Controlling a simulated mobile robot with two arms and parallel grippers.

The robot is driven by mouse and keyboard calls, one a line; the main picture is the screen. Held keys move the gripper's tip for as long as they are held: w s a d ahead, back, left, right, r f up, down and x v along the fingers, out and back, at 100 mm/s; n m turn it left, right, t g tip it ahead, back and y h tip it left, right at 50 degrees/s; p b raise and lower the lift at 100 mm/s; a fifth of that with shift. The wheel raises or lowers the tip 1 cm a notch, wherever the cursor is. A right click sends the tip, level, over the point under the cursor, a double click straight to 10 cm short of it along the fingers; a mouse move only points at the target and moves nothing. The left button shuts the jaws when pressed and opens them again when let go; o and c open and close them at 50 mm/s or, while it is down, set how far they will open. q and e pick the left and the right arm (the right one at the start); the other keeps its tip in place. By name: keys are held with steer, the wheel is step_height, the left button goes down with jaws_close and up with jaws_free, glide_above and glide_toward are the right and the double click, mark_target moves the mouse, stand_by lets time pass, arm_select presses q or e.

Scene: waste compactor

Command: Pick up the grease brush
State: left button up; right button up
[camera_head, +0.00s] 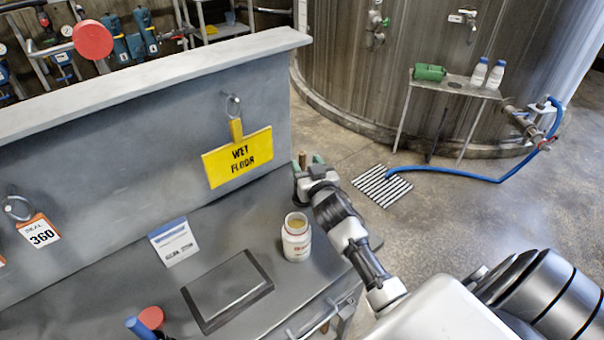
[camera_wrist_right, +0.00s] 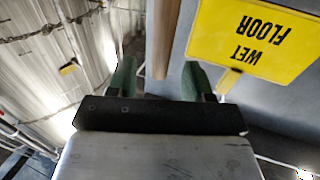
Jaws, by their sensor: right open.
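A brown wooden handle (camera_head: 302,159), which looks like the grease brush's, stands at the bench's far right end in the head view. Its lower part is hidden behind my right gripper (camera_head: 310,164). In the right wrist view, the handle (camera_wrist_right: 162,38) extends between the two green fingertips of the right gripper (camera_wrist_right: 158,80). The gripper is open, with a visible gap on each side of the handle at the fingertips. The brush's bristles are not visible. My left gripper is in neither view.
A white jar (camera_head: 296,238) stands on the bench close to my right arm. A yellow wet floor sign (camera_head: 238,158) hangs on the panel behind. A dark framed plate (camera_head: 228,290) and a small white card (camera_head: 173,241) are further left.

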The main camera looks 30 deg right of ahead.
mark_target(304, 159)
steer(key=x, duration=0.1)
steer(key=p+x, duration=0.1)
steer(key=x, duration=0.2)
steer(key=shift+w+r, duration=0.2)
steer(key=shift+r, duration=0.2)
steer(key=shift+w+d+f, duration=0.1)
steer(key=shift+w, duration=0.25)
steer(key=shift+s, duration=0.1)
jaws_close()
